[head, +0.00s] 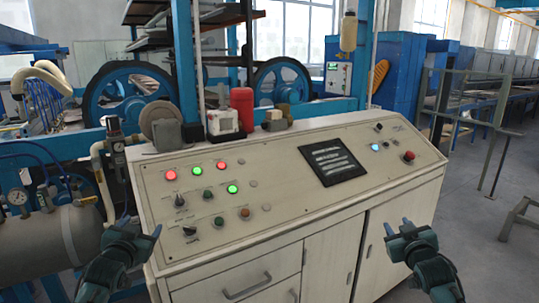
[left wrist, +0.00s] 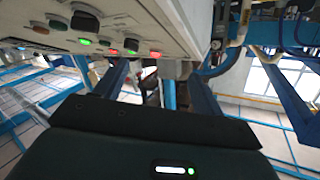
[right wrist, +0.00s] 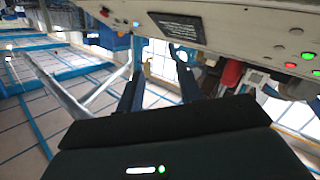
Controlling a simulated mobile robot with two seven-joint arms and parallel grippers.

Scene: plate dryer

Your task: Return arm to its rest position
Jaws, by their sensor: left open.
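My left gripper (head: 142,228) is in front of the left end of the beige control console (head: 330,222), with nothing between its fingers. Its two fingers are spread in the left wrist view (left wrist: 160,85). My right gripper (head: 398,226) is in front of the console's right cabinet doors, also empty. Its fingers stand apart in the right wrist view (right wrist: 157,85). The panel carries lit red and green lamps, knobs and a dark screen (head: 334,160). Neither gripper appears to touch it.
A grey tank (head: 45,240) with gauges and hoses stands left of the console. A red canister (head: 242,108) and small boxes sit along its back edge. Blue wheeled machinery (head: 130,95) is behind. A metal railing (head: 470,125) and open grey floor (head: 490,255) lie at right.

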